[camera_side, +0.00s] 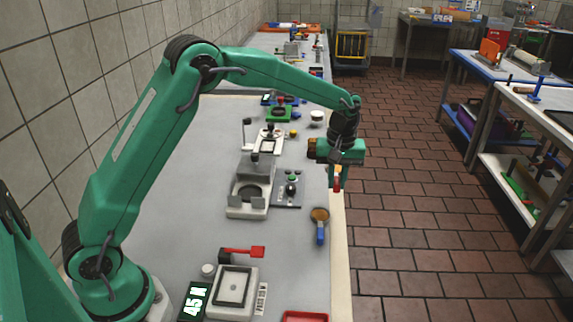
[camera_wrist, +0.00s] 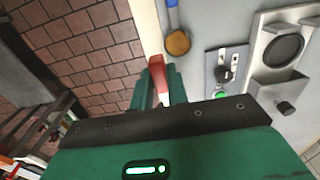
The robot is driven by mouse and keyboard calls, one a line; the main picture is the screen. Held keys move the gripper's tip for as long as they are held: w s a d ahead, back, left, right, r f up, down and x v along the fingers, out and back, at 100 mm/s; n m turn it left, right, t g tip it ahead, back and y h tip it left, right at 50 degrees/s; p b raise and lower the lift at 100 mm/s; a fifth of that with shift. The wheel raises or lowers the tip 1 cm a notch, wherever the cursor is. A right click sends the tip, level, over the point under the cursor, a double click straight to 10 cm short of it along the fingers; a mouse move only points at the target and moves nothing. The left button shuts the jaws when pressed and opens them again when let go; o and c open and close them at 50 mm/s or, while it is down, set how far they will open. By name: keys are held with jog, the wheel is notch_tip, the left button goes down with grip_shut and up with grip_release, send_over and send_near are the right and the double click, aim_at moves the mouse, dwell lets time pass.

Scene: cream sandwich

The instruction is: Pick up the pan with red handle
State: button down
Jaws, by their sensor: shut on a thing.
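My gripper (camera_side: 337,184) hangs above the right edge of the long grey table, fingers pointing down. It is shut on a red handle (camera_wrist: 158,68), which shows between the two green fingers in the wrist view. A bit of the same red (camera_side: 337,183) shows between the fingertips in the side view. The pan part of this red-handled pan is not clearly visible. A pan with a blue handle and a round brown face (camera_side: 320,214) lies on the table below and nearer the camera; it also shows in the wrist view (camera_wrist: 177,43).
A grey press with a round dark plate (camera_side: 250,193) and a small control box (camera_side: 288,188) stand left of the blue-handled pan. A scale (camera_side: 233,289) and a red lever (camera_side: 243,252) sit in front. The tiled floor (camera_side: 430,230) lies beyond the table's right edge.

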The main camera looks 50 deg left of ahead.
jog(key=shift+s+d+r, duration=0.25)
jog(key=shift+d+r, duration=0.05)
jog(key=shift+d, duration=0.1)
jog(key=shift+a, duration=0.1)
dwell(0.3)
jog(key=s+a, duration=1.5)
jog(key=s, duration=0.3)
jog(key=shift+f, duration=0.2)
jog(key=shift+f, duration=0.15)
jog(key=shift+f, duration=2.7)
jog(key=shift+f, duration=1)
